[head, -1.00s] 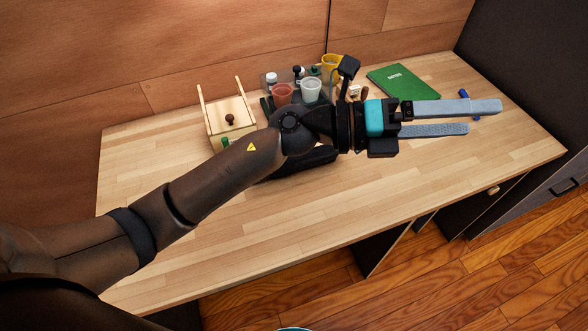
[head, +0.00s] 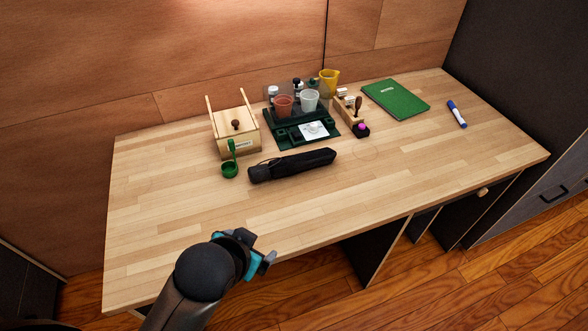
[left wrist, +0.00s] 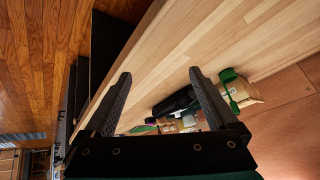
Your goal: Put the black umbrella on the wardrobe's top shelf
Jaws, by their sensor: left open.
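The black umbrella (head: 292,166), folded, lies on the wooden desk (head: 400,180) in the head view, in front of a dark green tray. In the left wrist view the umbrella (left wrist: 174,103) is partly behind one finger. My left gripper (head: 262,257) is at the desk's front edge, nearer than the umbrella and apart from it. Its two fingers stand wide apart in the left wrist view (left wrist: 158,82), with nothing between them held. My right gripper is not seen. The dark panel (head: 510,90) at the right may be furniture; I cannot tell if it is the wardrobe.
A green book (head: 396,98) and a blue marker (head: 457,114) lie farther right. The desk's front is clear.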

